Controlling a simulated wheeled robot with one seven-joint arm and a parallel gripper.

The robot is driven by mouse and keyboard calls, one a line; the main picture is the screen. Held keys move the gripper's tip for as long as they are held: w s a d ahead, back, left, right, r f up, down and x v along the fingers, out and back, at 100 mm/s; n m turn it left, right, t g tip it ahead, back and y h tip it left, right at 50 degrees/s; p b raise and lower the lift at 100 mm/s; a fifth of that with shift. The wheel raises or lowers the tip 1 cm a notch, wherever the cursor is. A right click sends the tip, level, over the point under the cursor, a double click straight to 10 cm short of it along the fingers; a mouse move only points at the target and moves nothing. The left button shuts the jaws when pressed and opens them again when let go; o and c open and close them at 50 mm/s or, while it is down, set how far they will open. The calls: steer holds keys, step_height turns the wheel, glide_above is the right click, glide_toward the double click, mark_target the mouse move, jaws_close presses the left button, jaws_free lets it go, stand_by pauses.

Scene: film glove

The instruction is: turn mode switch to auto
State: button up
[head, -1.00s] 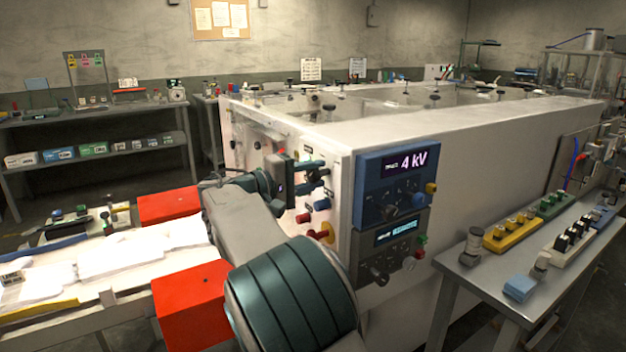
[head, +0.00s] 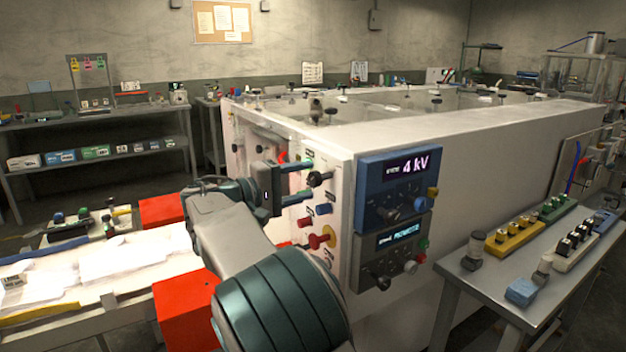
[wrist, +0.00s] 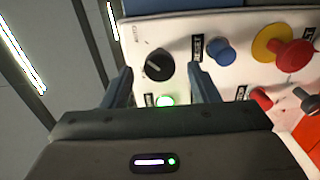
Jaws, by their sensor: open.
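The mode switch appears to be the black round knob (wrist: 159,65) with a pale pointer mark on the white panel; its label is too small to read. It also shows in the head view (head: 319,179) on the cabinet's end panel. My gripper (wrist: 161,76) is open and empty, facing the panel. In the wrist view its fingers lie to the left and right of the knob, apart from it. In the head view my gripper (head: 302,182) has one finger above the other, just left of the knob. Whether the fingertips reach around the knob I cannot tell.
A lit green button (wrist: 165,100) sits below the knob. A blue button (wrist: 220,51) and a red mushroom button on a yellow disc (wrist: 292,52) are to the right. A red knob (wrist: 262,98) is nearby. A blue display module (head: 398,180) is around the corner.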

steer(key=v, duration=1)
steer(key=shift+s+a, duration=0.2)
steer(key=s+d+f+g+y+p, duration=0.1)
steer(key=d+g+y+p, duration=0.1)
steer(key=d, duration=0.6)
steer(key=s+d+f+m+g+y+p, duration=0.1)
steer(key=d+g+y+p, duration=0.1)
steer(key=d, duration=0.6)
steer(key=s+d+f+g+y+p, duration=0.1)
steer(key=s+d+g+y+p, duration=0.15)
steer(key=d, duration=0.55)
steer(key=s+d+f+m+y+p, duration=0.2)
steer(key=s+d+m+y+p, duration=0.1)
steer(key=s, duration=0.8)
steer(key=s+d+f+m+y+p, duration=0.2)
steer(key=s+y, duration=0.3)
steer(key=s, duration=0.5)
steer(key=shift+s+d+f+m+g+p, duration=0.35)
steer(key=shift+s+f+m+p, duration=0.1)
steer(key=shift+p, duration=0.15)
steer(key=shift+y, duration=0.25)
